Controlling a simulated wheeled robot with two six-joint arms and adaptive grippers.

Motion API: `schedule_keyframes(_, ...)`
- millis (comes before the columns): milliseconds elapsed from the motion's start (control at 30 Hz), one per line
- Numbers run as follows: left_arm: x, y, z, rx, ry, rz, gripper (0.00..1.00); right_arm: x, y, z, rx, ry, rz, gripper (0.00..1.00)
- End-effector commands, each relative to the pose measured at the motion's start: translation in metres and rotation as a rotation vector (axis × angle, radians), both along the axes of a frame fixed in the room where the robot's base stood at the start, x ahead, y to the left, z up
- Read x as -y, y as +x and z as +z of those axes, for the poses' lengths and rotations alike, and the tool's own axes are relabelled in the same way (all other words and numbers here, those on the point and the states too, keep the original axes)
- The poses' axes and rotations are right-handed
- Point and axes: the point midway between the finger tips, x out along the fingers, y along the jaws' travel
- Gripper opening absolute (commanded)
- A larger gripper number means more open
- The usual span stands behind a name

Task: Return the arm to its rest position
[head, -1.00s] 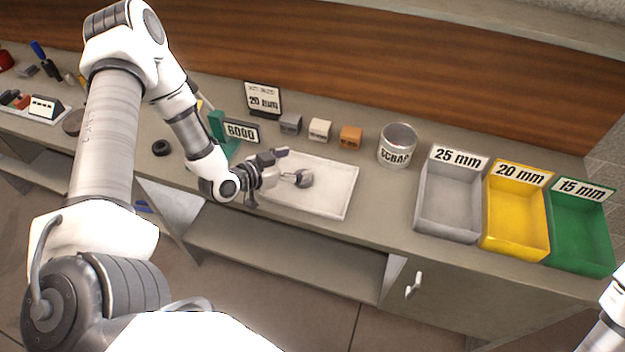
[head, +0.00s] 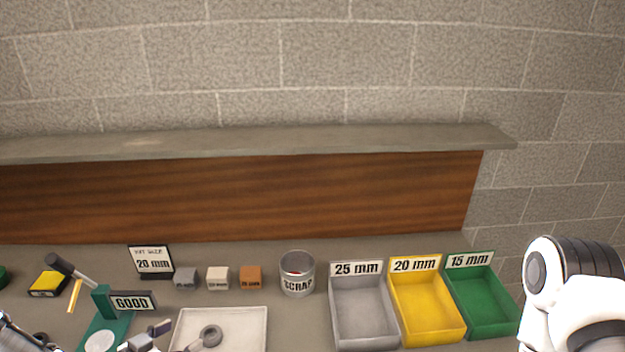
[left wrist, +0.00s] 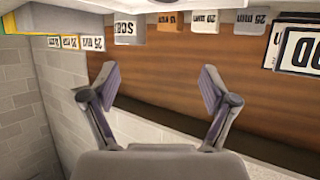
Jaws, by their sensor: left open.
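Most of my left arm is below the picture. Part of my white right arm (head: 572,300) shows at the right edge; its gripper is out of view.
A green stand with a GOOD sign (head: 133,301) is close beside my left gripper. Behind are a 20 mm sign (head: 151,260), small blocks (head: 217,278) and a scrap can (head: 297,275). Grey (head: 364,318), yellow (head: 430,312) and green (head: 484,305) bins stand right.

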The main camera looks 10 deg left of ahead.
Motion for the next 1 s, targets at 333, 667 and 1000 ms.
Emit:
schedule_keyframes(333, 0.079, -0.078, -0.093, -0.658, -0.020, 0.039, 0.86, 0.000, 0.000, 0.000, 0.000, 0.000, 0.000, 0.40)
schedule_keyframes(667, 0.106, -0.187, -0.138, -1.097, 0.133, 0.247, 0.86, 0.000, 0.000, 0.000, 0.000, 0.000, 0.000, 0.40)
schedule_keyframes(1000, 0.106, -0.205, -0.209, -1.151, 0.167, 0.306, 0.86, 0.000, 0.000, -0.068, -0.001, 0.000, 0.000, 0.40)
